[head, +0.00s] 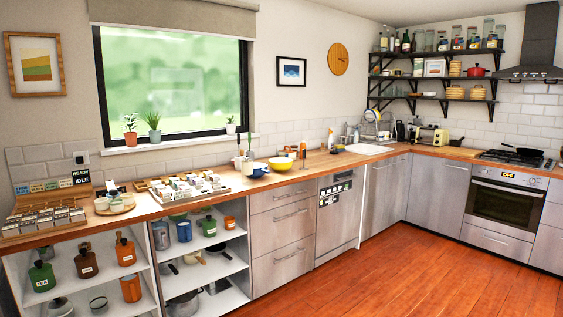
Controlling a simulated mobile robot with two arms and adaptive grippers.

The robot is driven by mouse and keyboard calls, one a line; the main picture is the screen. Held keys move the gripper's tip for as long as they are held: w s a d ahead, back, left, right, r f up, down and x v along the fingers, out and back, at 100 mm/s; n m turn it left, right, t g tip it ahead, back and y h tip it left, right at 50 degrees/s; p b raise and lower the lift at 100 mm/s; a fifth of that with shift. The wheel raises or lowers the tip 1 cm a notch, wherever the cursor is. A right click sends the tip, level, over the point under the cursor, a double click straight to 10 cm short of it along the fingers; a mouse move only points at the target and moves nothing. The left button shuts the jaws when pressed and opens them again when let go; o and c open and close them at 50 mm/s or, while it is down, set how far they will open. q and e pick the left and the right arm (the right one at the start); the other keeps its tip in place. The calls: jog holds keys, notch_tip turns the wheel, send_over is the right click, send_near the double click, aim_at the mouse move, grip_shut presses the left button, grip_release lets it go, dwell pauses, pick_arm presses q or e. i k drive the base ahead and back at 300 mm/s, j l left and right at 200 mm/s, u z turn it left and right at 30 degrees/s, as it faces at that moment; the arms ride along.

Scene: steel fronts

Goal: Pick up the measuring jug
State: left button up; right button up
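I cannot pick out a measuring jug for certain at this distance. Clear glass vessels (424,41) stand on the top wall shelf at the back right, too small to tell apart. Several mugs and canisters, such as a blue mug (184,231) and an orange canister (131,288), stand in the open shelves under the counter at the left. Neither of my grippers is in view.
A long wooden counter (262,184) runs along the window wall, carrying card racks (44,220), a yellow bowl (281,163) and a blue bowl (254,169). An oven (505,200) stands at the right. The wooden floor (400,275) in front is clear.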

aim_at(280, 152)
jog(key=i+l+z, duration=0.35)
jog(key=i, duration=0.15)
jog(key=i+l+z, duration=0.1)
jog(key=i+z, duration=0.3)
jog(key=i, duration=0.15)
jog(key=i+l+z, duration=0.1)
jog(key=i, duration=1.75)
jog(key=i+l+u, duration=0.1)
jog(key=i+u, duration=0.3)
jog(key=i+l+u, duration=0.2)
jog(key=i+u, duration=0.25)
jog(key=i+l+u, duration=0.65)
jog(key=u, duration=0.2)
jog(key=l, duration=0.1)
